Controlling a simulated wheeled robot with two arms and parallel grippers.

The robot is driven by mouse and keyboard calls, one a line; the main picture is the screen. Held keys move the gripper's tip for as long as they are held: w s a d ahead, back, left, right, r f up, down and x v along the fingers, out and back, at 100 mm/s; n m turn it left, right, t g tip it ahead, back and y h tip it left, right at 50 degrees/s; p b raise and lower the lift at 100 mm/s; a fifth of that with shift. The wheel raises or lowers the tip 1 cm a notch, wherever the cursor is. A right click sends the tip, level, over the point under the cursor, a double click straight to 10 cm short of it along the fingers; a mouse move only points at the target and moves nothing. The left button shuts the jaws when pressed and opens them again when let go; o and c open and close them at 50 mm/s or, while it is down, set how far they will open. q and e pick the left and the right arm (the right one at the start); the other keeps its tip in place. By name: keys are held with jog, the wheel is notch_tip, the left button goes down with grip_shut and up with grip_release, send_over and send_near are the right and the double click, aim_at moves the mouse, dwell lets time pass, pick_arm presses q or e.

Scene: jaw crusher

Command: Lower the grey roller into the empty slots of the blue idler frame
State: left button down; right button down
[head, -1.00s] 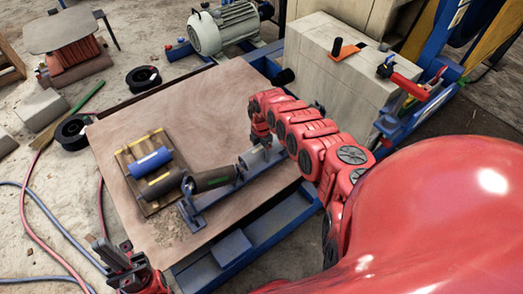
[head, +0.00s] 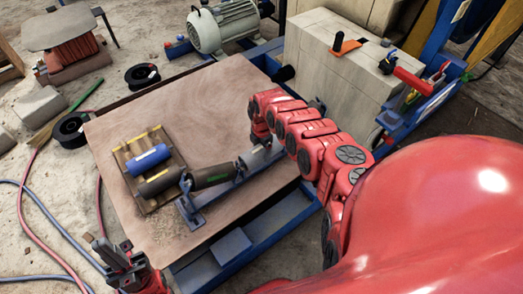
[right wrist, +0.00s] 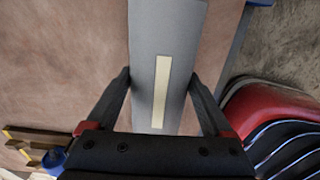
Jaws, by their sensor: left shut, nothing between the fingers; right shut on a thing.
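The grey roller (head: 262,156) is over the right part of the blue idler frame (head: 189,211) on the brown bench top. My right gripper (head: 263,138) is shut on it from above. In the right wrist view, the fingers (right wrist: 161,82) flank the grey roller (right wrist: 146,55), which has a cream strip along it. A dark roller with a green mark (head: 212,174) lies at the frame's left part, beside the grey one. My arm and the roller hide the slots, so I cannot tell whether the roller ends are seated. My left gripper (head: 118,262) is shut and empty at the bench's front-left corner.
A wooden pallet (head: 150,205) with a blue roller (head: 148,159) and an olive roller (head: 160,181) lies left of the frame. A pale block (head: 335,80) stands behind my right arm. Black spools (head: 70,129) and hoses lie on the floor at left. The back of the bench is clear.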

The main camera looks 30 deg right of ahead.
aim_at(262, 147)
jog(key=shift+f+b, duration=0.75)
jog(key=shift+f, duration=0.1)
grip_release()
jog(key=shift+r, duration=0.1)
notch_tip(262, 147, up, 17)
jog(key=p, duration=0.5)
jog(key=shift+r, duration=0.15)
